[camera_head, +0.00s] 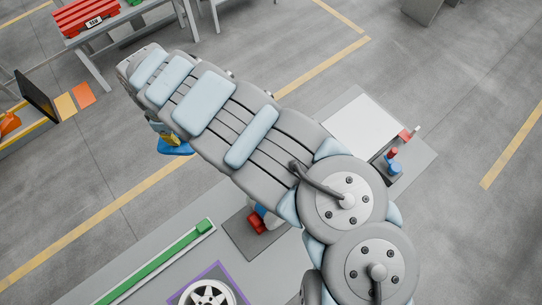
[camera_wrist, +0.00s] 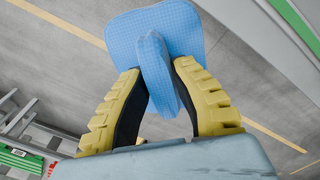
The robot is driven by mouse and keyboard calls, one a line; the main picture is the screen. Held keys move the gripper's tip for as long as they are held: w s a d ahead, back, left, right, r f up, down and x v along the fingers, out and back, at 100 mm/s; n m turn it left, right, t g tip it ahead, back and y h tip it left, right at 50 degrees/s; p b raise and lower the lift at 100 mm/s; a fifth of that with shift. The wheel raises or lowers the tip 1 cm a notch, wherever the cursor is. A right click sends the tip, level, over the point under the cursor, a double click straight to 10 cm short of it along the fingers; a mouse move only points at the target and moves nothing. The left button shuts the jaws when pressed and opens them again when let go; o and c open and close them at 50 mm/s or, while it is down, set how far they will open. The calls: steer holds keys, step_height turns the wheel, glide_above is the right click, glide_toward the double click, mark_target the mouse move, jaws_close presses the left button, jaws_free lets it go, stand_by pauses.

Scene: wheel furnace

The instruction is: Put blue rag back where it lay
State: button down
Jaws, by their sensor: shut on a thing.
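The blue rag (camera_wrist: 185,25) is pinched between the two yellow-padded fingers of my gripper (camera_wrist: 157,69) in the wrist view. It is bunched at the fingertips and a flat, square-cornered part spreads out beyond them. In the head view the rag (camera_head: 176,149) shows as a small blue patch below the far end of my arm, over bare floor. My gripper (camera_head: 160,130) is mostly hidden there under the arm.
Small red and blue items (camera_head: 393,165) stand at right. A red case (camera_head: 88,17) sits on a table upper left.

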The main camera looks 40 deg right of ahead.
steer(key=s+d+f+n+p, duration=0.1)
steer(key=s+d+f+n, duration=0.8)
steer(key=s+d+f, duration=0.7)
steer(key=d+f+b, duration=0.2)
steer(key=d, duration=0.1)
steer(key=d+f+b, duration=0.2)
steer(key=d, duration=0.2)
steer(key=w+d+f+b, duration=0.1)
steer(key=d+f+b, duration=0.1)
steer(key=d+b, duration=0.1)
steer(key=shift+d+f, duration=0.2)
steer(key=shift+d, duration=0.15)
steer(key=shift+w+d+f, duration=0.2)
steer(key=shift+d+f, duration=0.8)
step_height(320, 180, down, 2)
steer(key=shift+a+f+b, duration=0.15)
steer(key=shift+f+b, duration=0.05)
steer(key=shift+b, duration=0.15)
steer(key=shift+f, duration=0.2)
steer(key=shift+f, duration=0.2)
steer(key=c, duration=1)
jaws_free()
